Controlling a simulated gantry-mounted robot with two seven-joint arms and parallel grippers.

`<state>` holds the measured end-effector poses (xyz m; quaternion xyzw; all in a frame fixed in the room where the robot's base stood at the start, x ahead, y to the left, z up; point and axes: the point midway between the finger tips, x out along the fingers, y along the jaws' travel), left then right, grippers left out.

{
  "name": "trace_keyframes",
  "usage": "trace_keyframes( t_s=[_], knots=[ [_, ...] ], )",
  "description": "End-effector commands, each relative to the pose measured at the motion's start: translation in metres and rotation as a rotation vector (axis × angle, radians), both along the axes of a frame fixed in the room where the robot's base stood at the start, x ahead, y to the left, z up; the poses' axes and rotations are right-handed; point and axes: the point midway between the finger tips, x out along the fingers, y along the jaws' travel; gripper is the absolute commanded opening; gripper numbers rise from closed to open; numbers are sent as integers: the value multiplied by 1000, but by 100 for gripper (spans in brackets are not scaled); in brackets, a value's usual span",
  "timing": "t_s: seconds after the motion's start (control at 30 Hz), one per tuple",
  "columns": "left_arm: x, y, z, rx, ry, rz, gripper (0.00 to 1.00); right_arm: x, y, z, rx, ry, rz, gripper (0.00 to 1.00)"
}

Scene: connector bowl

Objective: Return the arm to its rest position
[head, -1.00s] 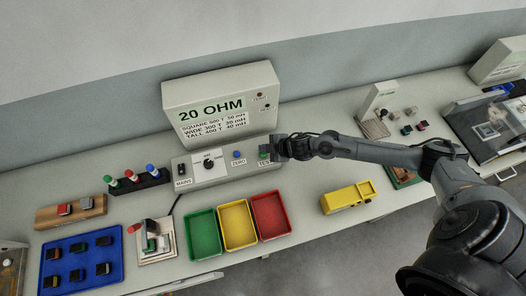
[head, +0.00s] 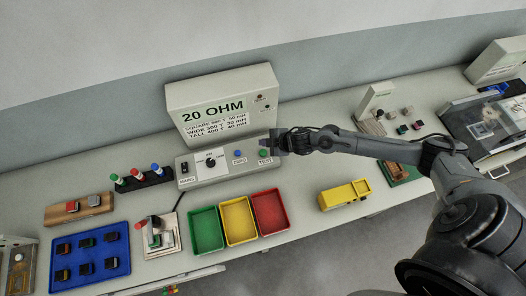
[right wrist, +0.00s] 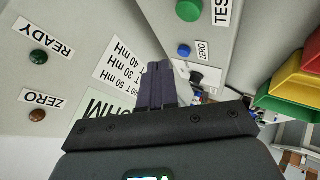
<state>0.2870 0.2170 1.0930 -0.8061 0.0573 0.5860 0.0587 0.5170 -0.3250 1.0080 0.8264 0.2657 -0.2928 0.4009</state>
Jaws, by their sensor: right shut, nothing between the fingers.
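My right arm reaches in from the right in the head view. Its gripper (head: 274,145) is over the right end of the grey control panel (head: 220,169), just beside the green TEST button (head: 264,153). In the right wrist view the dark fingers of the right gripper (right wrist: 157,72) are pressed together, with nothing between them. The green button (right wrist: 189,10) and the blue ZERO button (right wrist: 184,50) show clear of the fingers there. The left gripper is not in view.
The meter box (head: 222,105) reading 20 OHM stands behind the panel. Green (head: 207,248), yellow (head: 238,240) and red (head: 270,230) trays lie in front. Bench between trays and truck is clear.

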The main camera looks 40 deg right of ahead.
Motion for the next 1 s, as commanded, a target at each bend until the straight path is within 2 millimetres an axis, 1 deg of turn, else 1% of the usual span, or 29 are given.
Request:
trace_keyframes(
  t_s=[0.23,0.3,0.37,0.47,0.5,0.57,0.6,0.67,0.7,0.77,0.8,0.87,0.9,0.97,1.0],
  knots=[
    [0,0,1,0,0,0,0,-2,0,-1,0,4,0,0],
    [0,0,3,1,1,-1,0,-8,0,-4,0,16,1,0],
    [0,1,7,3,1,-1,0,-17,6,-10,10,35,2,0],
    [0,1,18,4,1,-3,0,-43,29,-24,57,85,0,0],
    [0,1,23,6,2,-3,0,-55,45,-27,93,104,-2,0],
    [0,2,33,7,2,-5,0,-73,76,-24,162,124,-6,0],
    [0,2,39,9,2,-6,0,-84,100,-17,219,131,-13,0],
    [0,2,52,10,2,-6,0,-102,137,1,308,143,-46,0],
    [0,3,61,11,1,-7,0,-114,161,19,365,151,-86,0],
    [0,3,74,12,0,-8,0,-127,183,48,428,165,-171,0],
    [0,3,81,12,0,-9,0,-134,190,68,457,177,-237,0],
    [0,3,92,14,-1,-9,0,-144,190,98,484,200,-349,0],
    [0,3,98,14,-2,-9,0,-151,185,116,491,223,-430,0],
    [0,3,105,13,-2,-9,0,-164,169,142,487,262,-551,0],
    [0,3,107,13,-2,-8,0,-172,157,154,477,290,-618,0]
  ],
)
